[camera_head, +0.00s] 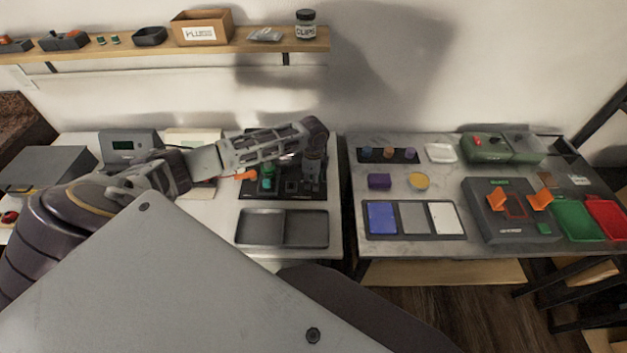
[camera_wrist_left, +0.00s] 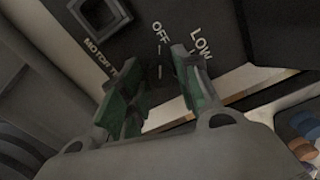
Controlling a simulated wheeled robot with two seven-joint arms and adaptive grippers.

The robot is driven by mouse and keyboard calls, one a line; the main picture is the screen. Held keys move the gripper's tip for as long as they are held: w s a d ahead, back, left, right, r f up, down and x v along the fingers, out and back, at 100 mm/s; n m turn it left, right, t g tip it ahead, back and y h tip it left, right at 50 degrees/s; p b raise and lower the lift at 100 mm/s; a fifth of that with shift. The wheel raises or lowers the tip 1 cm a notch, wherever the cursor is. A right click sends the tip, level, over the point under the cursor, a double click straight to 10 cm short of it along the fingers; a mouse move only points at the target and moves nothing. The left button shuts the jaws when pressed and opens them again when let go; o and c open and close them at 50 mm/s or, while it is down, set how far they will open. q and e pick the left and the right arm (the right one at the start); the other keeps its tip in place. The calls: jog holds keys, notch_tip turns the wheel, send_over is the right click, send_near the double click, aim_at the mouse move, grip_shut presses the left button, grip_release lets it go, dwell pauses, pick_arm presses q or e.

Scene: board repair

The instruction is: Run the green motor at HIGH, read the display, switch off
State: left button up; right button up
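The black motor test board (camera_head: 283,190) lies on the left table, with a green part (camera_head: 268,173), likely the green motor, on its left side. My left gripper (camera_head: 314,175) points down over the board's right side. In the left wrist view the fingers (camera_wrist_left: 155,68) stand apart, with green pads, over a black panel (camera_wrist_left: 135,55) printed MOTOR T, OFF and LOW. A square dark socket or switch (camera_wrist_left: 100,15) shows at the top. I cannot make out a knob between the fingers, and no HIGH mark shows. My right gripper is out of view.
A grey two-part tray (camera_head: 283,243) lies in front of the board. An orange piece (camera_head: 246,174) sits by the board's left edge. The right table holds a card tray (camera_head: 414,235), a grey fixture (camera_head: 511,225), and green (camera_head: 574,220) and red (camera_head: 606,218) trays.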

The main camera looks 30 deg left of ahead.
pick_arm(q)
jog(key=c, duration=0.5)
jog(key=shift+c, duration=0.2)
